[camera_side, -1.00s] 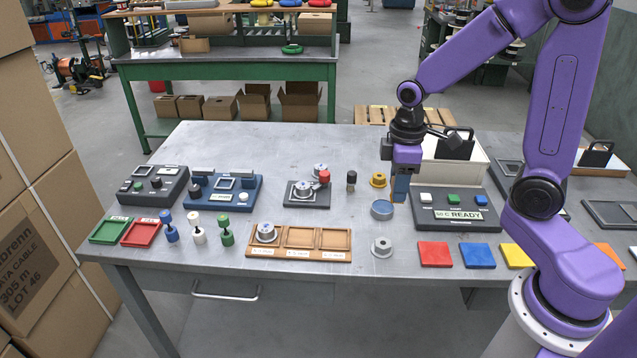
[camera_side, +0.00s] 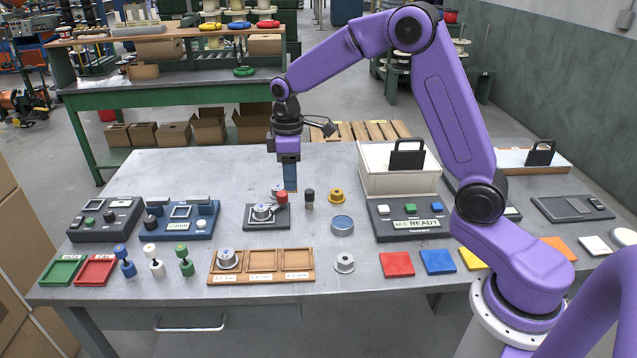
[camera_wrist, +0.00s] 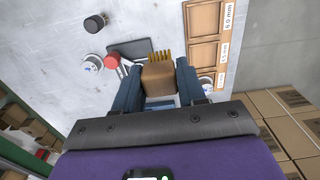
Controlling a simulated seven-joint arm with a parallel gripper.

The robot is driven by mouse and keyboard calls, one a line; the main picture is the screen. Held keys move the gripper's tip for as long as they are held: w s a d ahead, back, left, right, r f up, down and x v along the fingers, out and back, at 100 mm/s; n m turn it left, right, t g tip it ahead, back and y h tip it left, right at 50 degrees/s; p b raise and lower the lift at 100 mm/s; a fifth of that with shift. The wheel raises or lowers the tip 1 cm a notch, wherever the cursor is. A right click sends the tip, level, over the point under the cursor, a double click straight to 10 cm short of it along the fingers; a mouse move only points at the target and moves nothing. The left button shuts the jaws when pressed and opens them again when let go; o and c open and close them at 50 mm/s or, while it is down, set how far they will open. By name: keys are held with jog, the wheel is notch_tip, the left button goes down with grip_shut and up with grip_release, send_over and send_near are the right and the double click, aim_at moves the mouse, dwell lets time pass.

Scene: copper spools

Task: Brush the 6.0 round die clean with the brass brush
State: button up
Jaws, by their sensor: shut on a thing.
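My gripper (camera_side: 289,176) is shut on the brass brush, a brown block (camera_wrist: 158,78) with yellow bristles (camera_wrist: 160,57). It is at the back right of a dark fixture (camera_side: 281,222); I cannot tell whether the brush touches anything. A grey round die (camera_side: 262,212) sits on the fixture, with a red knob (camera_side: 282,197) beside it. Another round piece (camera_side: 277,189) stands behind the fixture, partly hidden. More grey dies are in the wooden tray's left compartment (camera_side: 228,259) and loose on the table (camera_side: 345,263). No size marking is readable on any die.
The wooden tray (camera_wrist: 219,45) has a "6.0 mm" label at its top end in the wrist view. A black knobbed peg (camera_side: 310,198), a gold piece (camera_side: 336,195) and a blue-topped round tin (camera_side: 342,225) stand to the right. A "READY" box (camera_side: 416,222) is beyond.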

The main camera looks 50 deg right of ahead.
jog(key=w+a+f, duration=0.2)
jog(key=w, duration=1)
jog(key=shift+w+a+f, duration=0.15)
jog(key=shift+w, duration=0.05)
jog(key=shift+f, duration=3.65)
jog(key=shift+s+d+f, duration=0.15)
jog(key=shift+d+f, duration=0.05)
jog(key=shift+f, duration=0.1)
jog(key=shift+s+d, duration=1.25)
jog(key=shift+s, duration=0.05)
jog(key=shift+c, duration=0.4)
jog(key=shift+w+a, duration=1.5)
jog(key=shift+a, duration=0.05)
notch_tip(320, 180, up, 8)
jog(key=shift+r, duration=0.15)
jog(key=shift+s+d, duration=0.1)
jog(key=shift+s, duration=0.05)
